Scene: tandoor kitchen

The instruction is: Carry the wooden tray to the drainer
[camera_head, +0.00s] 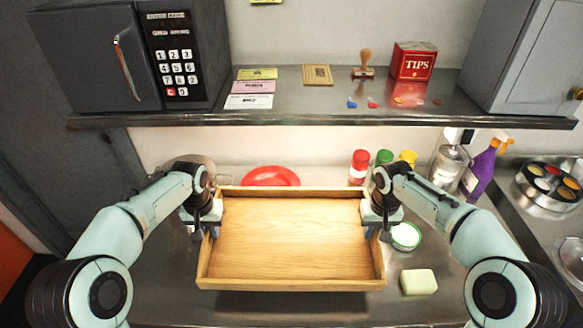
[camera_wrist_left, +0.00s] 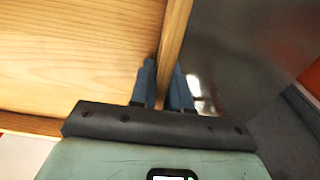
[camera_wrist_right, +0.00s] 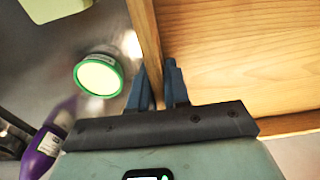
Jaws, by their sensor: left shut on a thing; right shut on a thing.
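The wooden tray (camera_head: 290,240) is empty and sits in front of me in the head view, above the steel counter. My left gripper (camera_head: 209,230) is shut on its left wall; the left wrist view shows the fingers (camera_wrist_left: 166,85) on both sides of that wall (camera_wrist_left: 175,40). My right gripper (camera_head: 377,226) is shut on its right wall; the right wrist view shows the fingers (camera_wrist_right: 158,85) either side of that wall (camera_wrist_right: 146,35). I cannot tell if the tray's underside touches the counter. No drainer is recognisable in these views.
A red plate (camera_head: 270,176) lies behind the tray. Right of it are a green-rimmed tub (camera_head: 405,236), a pale sponge block (camera_head: 418,282), capped shakers (camera_head: 358,167), a purple spray bottle (camera_head: 480,172) and a round spice tin (camera_head: 548,187). A shelf (camera_head: 320,119) overhangs the back.

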